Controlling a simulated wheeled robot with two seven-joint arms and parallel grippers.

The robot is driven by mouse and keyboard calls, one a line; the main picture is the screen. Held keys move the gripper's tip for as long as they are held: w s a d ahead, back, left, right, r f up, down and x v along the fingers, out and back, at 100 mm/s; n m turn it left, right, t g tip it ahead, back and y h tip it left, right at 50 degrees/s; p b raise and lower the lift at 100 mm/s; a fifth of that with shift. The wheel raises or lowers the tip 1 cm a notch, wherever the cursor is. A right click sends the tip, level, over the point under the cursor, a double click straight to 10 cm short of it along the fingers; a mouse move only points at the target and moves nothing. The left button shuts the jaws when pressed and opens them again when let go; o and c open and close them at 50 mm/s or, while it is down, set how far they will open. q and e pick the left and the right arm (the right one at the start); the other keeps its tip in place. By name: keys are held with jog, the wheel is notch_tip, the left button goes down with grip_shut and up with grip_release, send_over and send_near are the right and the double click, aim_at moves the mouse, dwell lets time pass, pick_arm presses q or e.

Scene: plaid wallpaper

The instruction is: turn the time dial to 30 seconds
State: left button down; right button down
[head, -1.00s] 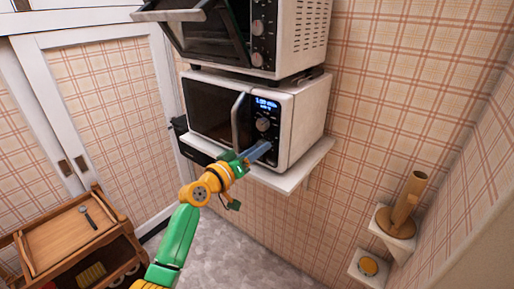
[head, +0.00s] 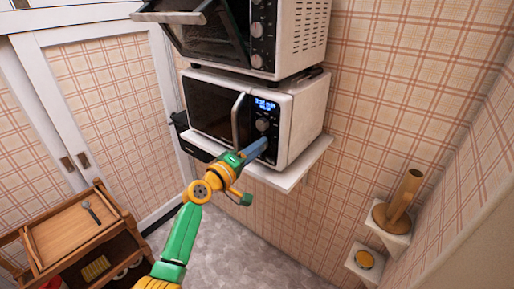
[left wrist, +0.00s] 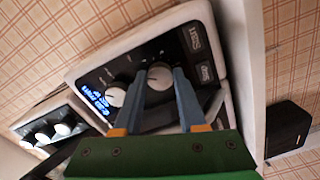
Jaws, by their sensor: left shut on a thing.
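The white microwave (head: 302,115) sits on a wall shelf, its black control panel on the right of its door. The lit blue display (head: 265,105) is too blurred to read; it also shows in the left wrist view (left wrist: 92,103). The upper dial (head: 262,125) is clear of the gripper. My left gripper (head: 262,144) reaches the panel below it. In the left wrist view, its two blue fingers stand on either side of the lower grey dial (left wrist: 160,74), shut on it. The upper dial (left wrist: 117,95) is beside one finger. My right gripper is not in view.
A toaster oven (head: 290,35) with its door open stands on top of the microwave. The white shelf (head: 290,172) juts out beneath the gripper. A wooden cart (head: 72,238) is at lower left. Small wall shelves with a wooden holder (head: 402,200) are at right.

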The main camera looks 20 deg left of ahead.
pick_arm(q)
jog(key=shift+r, duration=0.15)
dwell(0.3)
jog(key=shift+c, duration=2.3)
grip_release()
jog(key=v, duration=0.7)
